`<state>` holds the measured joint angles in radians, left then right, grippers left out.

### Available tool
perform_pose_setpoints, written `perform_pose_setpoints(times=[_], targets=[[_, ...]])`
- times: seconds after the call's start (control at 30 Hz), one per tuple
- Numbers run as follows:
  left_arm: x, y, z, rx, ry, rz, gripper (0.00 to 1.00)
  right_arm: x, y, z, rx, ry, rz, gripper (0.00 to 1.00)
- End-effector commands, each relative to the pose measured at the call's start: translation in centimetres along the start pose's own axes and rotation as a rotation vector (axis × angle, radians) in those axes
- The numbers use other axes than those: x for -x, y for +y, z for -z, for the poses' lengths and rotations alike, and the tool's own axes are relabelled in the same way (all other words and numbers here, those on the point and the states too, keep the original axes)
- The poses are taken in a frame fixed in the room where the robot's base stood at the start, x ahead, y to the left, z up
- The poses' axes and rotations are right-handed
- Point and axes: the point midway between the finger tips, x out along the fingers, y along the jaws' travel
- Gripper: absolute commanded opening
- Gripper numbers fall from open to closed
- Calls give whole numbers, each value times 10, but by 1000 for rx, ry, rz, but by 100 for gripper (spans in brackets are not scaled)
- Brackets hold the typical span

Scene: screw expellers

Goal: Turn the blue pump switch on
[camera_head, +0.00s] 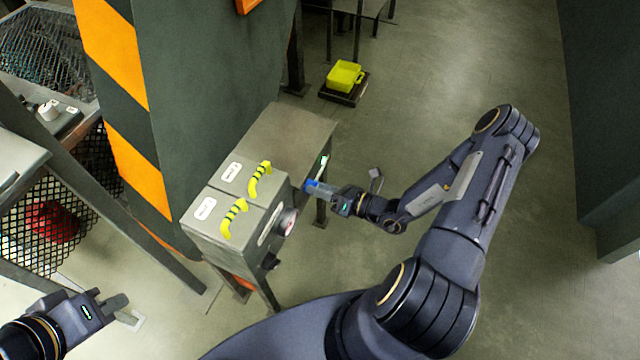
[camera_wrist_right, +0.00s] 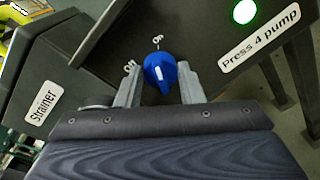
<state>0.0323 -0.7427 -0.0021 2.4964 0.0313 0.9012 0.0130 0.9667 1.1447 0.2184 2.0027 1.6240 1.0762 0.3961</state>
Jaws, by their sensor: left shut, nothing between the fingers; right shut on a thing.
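The blue pump switch (camera_wrist_right: 161,73) is a round knob with a white mark, on a dark panel labelled "Press 4 pump" (camera_wrist_right: 260,38). Its white mark points roughly up, towards a small label (camera_wrist_right: 157,40) too blurred to read surely; another small label (camera_wrist_right: 129,67) sits to its left. My right gripper (camera_wrist_right: 161,88) has a finger on each side of the switch and is shut on it. In the head view the blue switch (camera_head: 311,185) shows at the tip of my right gripper (camera_head: 322,190). My left gripper (camera_head: 122,306) is shut and empty at the lower left.
A lit green light (camera_wrist_right: 243,12) is above the label. A grey box with yellow-black handles (camera_head: 232,218) stands left of the switch; the wrist view shows its "Strainer" label (camera_wrist_right: 43,102). A striped column (camera_head: 120,100) rises behind. Floor at the right is clear.

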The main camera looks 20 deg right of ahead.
Motion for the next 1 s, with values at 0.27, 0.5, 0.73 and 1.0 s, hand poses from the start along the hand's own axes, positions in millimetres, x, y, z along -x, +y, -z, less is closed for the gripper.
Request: perform_pose_setpoints(times=[0.27,0.5,0.73,1.0], targets=[[9,4,4,0,0,0,0,0,0,-1,-154,12,-6,12],[11,5,6,0,0,0,0,0,-1,0,-216,16,-7,12],[11,5,6,0,0,0,0,0,-2,0,-229,16,-7,12],[11,5,6,0,0,0,0,0,-2,0,-229,16,-7,37]])
